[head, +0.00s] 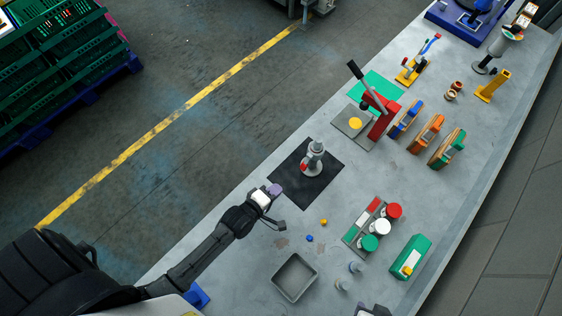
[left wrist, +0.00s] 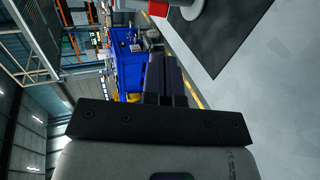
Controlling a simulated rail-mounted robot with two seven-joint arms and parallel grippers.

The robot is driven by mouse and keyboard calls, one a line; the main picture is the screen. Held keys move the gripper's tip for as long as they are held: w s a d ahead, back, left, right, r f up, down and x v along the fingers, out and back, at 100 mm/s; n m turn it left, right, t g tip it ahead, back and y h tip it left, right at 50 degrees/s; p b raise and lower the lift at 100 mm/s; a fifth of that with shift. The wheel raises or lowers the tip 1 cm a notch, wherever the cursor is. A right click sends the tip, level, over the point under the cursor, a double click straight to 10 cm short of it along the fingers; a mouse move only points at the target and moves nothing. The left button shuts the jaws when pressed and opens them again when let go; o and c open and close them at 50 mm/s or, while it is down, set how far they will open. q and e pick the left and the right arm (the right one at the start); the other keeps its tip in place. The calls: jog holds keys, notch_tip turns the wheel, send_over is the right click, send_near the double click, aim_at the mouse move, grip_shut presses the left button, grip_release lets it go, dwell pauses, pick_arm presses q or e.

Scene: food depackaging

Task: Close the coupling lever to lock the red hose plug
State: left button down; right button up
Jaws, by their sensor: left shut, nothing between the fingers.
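The grey coupling (head: 314,156) stands upright on a black mat (head: 325,187) near the table's left edge. A small red part (head: 304,167), which looks like the hose plug, shows low on its left side. The lever's position is too small to tell. My left gripper (head: 274,190) is shut and empty, to the lower left of the coupling and apart from it. In the left wrist view, its fingers (left wrist: 166,78) are together; the red part (left wrist: 157,8) and the grey coupling base (left wrist: 188,9) show at the top edge. A dark piece at the head view's bottom edge seems to be my right gripper (head: 372,311).
A red lever press (head: 378,120) stands beyond the mat. Several coloured blocks stand to its right. A grey tray (head: 294,277), a rack with coloured lids (head: 349,236) and a green box (head: 411,257) are nearer. The table between mat and rack is mostly clear.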

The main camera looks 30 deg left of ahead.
pick_arm(q)
jog(key=b, duration=0.7)
send_near(302, 168)
jog(key=x, duration=0.5)
jog(key=shift+d+f, duration=0.1)
jog(key=shift+f, duration=0.1)
jog(key=shift+r+b+x, duration=0.25)
jog(key=shift+b+x, duration=0.85)
jog(key=shift+x, duration=0.05)
pick_arm(e)
notch_tip(302, 168, down, 10)
jog(key=shift+w+d+r, duration=0.15)
jog(key=shift+r, duration=0.1)
pick_arm(q)
jog(key=shift+w, duration=0.1)
